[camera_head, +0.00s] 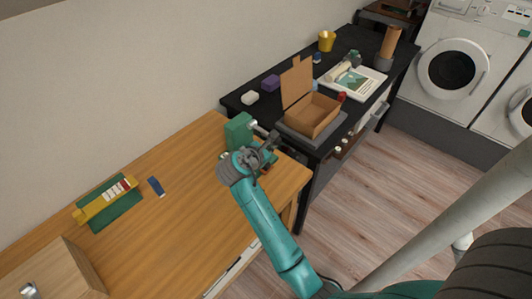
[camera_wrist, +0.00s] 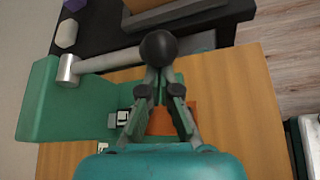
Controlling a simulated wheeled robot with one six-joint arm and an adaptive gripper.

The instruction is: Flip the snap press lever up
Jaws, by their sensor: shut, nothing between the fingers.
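The green snap press (camera_head: 238,131) stands near the back right corner of the wooden table. It also fills the left of the wrist view (camera_wrist: 45,105). Its grey lever (camera_wrist: 110,60) runs from a silver pivot (camera_wrist: 68,70) to a black ball knob (camera_wrist: 158,47). My gripper (camera_head: 270,143) is at the press, over the table. In the wrist view my gripper (camera_wrist: 157,72) has its fingertips together, with nothing between them, right by the knob. I cannot tell whether they touch it. An orange-brown patch (camera_wrist: 172,120) shows behind the fingers.
A black counter (camera_head: 235,103) behind holds an open cardboard box (camera_head: 313,117), a purple block (camera_head: 271,83), a white block (camera_head: 250,98) and a yellow cup (camera_head: 326,41). A blue item (camera_head: 156,186) and a green-and-yellow item (camera_head: 108,205) lie on the wooden table (camera_head: 180,230).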

